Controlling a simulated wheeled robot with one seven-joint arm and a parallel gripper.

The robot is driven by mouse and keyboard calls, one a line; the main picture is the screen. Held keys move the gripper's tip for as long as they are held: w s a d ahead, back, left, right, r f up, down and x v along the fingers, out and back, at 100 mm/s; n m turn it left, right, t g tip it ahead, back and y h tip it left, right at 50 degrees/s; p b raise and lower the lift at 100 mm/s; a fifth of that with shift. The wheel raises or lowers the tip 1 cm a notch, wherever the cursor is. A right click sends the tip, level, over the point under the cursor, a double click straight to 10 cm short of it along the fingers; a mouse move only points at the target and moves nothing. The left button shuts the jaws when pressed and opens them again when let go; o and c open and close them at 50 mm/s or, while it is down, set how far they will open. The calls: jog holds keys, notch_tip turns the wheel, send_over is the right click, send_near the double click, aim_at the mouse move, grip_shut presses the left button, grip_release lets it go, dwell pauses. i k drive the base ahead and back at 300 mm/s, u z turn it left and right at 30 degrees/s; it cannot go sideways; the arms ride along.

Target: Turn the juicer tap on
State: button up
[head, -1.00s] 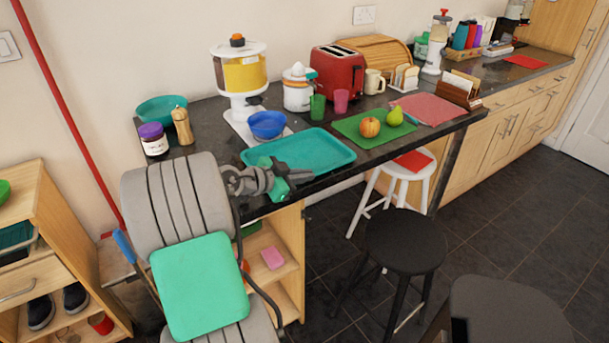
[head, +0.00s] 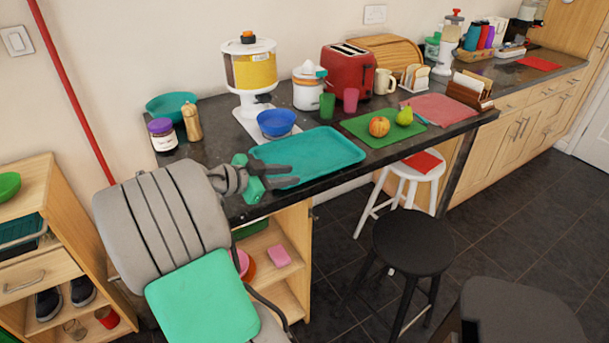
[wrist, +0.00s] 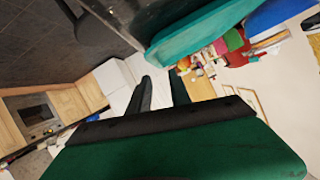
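A juice dispenser (head: 252,72) with a clear tank of yellow liquid and an orange knob on its lid stands by the wall. A blue bowl (head: 276,123) sits at its foot; I cannot make out a tap above it. A small white juicer (head: 308,88) with a teal part near its top stands just right of the dispenser. My gripper (head: 294,176) is over the front left of the teal tray, in front of the dispenser and apart from it. Its two fingers are parted and empty; they also show in the wrist view (wrist: 163,88).
The teal tray (head: 325,150) lies along the counter's front edge. Green and pink cups (head: 350,100) stand before the red toaster (head: 348,70). A jar (head: 162,136) and pepper mill (head: 192,122) stand left. Stools (head: 412,245) are in front of the counter.

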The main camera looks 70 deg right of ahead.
aim_at(321, 74)
jog(key=z, duration=2.45)
